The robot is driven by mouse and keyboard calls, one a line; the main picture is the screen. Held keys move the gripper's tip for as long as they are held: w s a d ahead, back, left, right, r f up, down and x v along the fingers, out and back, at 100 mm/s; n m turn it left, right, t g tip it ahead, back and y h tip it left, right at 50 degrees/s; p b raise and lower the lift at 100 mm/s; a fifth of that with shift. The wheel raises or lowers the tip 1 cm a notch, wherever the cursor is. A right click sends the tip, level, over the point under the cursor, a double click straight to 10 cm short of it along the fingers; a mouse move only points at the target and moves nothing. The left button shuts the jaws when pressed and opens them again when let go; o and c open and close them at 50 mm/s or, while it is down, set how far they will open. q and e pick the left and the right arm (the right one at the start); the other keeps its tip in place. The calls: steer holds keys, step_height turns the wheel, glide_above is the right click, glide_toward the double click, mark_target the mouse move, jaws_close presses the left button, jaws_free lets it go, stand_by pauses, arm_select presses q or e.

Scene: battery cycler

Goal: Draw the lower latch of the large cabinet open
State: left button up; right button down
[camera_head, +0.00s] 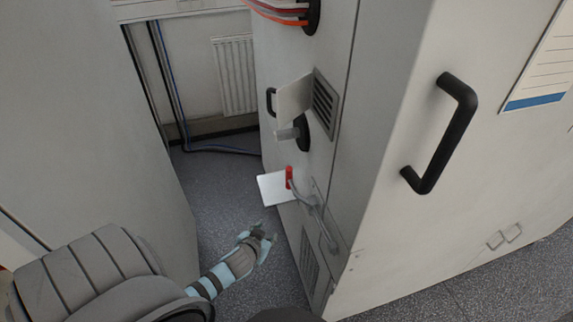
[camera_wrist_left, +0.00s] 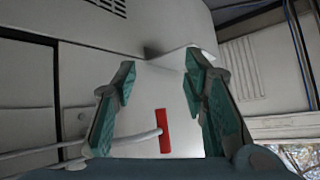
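The large cabinet (camera_head: 395,215) stands at the right of the head view. Low on its narrow side, a grey bent rod (camera_head: 313,207) ends in a red grip (camera_head: 289,177) beside a white plate (camera_head: 273,188). I cannot tell for certain whether this is the lower latch. My left gripper (camera_head: 268,233) is below and left of the red grip, apart from it. In the left wrist view, its fingers (camera_wrist_left: 159,75) are spread and empty, and the red grip (camera_wrist_left: 164,131) shows beyond, between them. My right gripper is not in view.
Higher on the same side are a vent (camera_head: 324,101), a grey lever on a black mount (camera_head: 302,133) and orange cables (camera_head: 285,14). A black handle (camera_head: 445,135) juts from the front. A grey panel (camera_head: 95,110) stands left; speckled floor (camera_head: 215,190) lies open between.

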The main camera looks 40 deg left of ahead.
mark_target(288, 172)
arm_select(q)
steer(key=w+r+n+t+y, duration=0.1)
steer(key=w+r+t, duration=0.15)
steer(key=r, duration=0.55)
steer(key=w+r+n+t, duration=0.1)
steer(key=w+r, duration=0.3)
steer(key=r, duration=0.4)
steer(key=x, duration=0.4)
steer(key=b+x, duration=0.1)
steer(key=x, duration=0.3)
steer(key=b+x, duration=0.1)
steer(key=x, duration=0.4)
steer(key=shift+s+a+f, duration=0.1)
steer(key=shift+a+f, duration=0.15)
steer(key=shift+f, duration=0.05)
steer(key=shift+w+a+f+b, duration=0.1)
steer(key=shift+w+b, duration=0.2)
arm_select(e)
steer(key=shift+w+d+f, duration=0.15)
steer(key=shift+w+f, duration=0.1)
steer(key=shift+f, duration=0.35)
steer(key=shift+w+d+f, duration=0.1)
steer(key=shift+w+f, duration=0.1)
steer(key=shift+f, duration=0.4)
arm_select(q)
jaws_close()
